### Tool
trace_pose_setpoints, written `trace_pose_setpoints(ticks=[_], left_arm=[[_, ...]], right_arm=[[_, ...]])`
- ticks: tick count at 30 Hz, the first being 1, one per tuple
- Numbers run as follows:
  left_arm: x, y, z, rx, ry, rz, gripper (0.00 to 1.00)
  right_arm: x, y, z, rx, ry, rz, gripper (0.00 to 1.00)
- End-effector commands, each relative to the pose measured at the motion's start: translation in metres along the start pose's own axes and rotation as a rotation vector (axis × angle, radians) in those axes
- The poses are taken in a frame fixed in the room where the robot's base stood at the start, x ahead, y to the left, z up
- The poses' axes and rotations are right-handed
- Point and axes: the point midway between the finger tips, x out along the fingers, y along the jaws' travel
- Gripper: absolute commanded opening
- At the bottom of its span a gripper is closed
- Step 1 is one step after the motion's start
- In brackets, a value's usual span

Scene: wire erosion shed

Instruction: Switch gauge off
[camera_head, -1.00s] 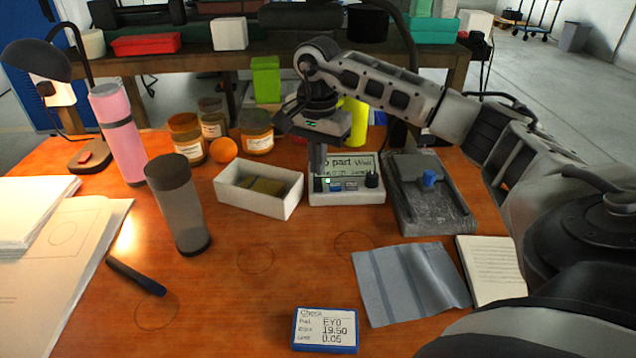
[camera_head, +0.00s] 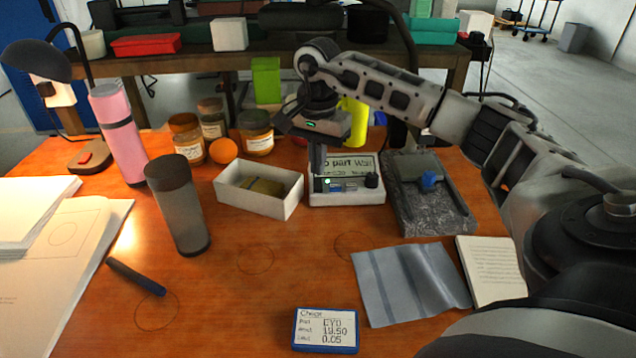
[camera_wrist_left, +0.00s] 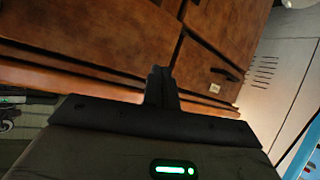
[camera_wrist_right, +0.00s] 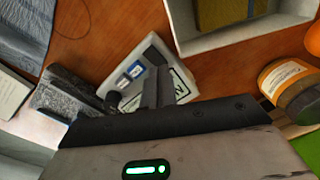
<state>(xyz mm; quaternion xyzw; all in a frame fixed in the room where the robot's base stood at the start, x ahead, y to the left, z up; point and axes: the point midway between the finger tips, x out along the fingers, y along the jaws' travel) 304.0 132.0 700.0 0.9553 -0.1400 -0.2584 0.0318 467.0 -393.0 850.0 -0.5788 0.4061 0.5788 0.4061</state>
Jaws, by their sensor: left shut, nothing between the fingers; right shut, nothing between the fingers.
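My right gripper (camera_head: 317,172) is shut and empty, pointing down at the gauge's left front. Its fingers hide part of the display's left side. My left gripper (camera_wrist_left: 160,78) is shut and empty before brown wooden panels, outside the head view.
A white open box (camera_head: 262,205) stands close left of the gauge. A grey stone block (camera_head: 440,212) with a blue part is close right. Jars (camera_head: 257,135) and an orange ball (camera_head: 223,151) stand behind left. The front middle of the desk is mostly clear.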

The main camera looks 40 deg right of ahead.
Motion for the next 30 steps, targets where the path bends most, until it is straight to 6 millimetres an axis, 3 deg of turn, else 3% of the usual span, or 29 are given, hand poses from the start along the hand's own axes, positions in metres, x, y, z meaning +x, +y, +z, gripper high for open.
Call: trace_pose_setpoints(ticks=[30], left_arm=[[0.0026,-0.0011,0.0022,0.002,0.003,-0.001,0.00]], right_arm=[[0.0069,0.0001,0.0000,0.000,0.000,0.001,0.00]])
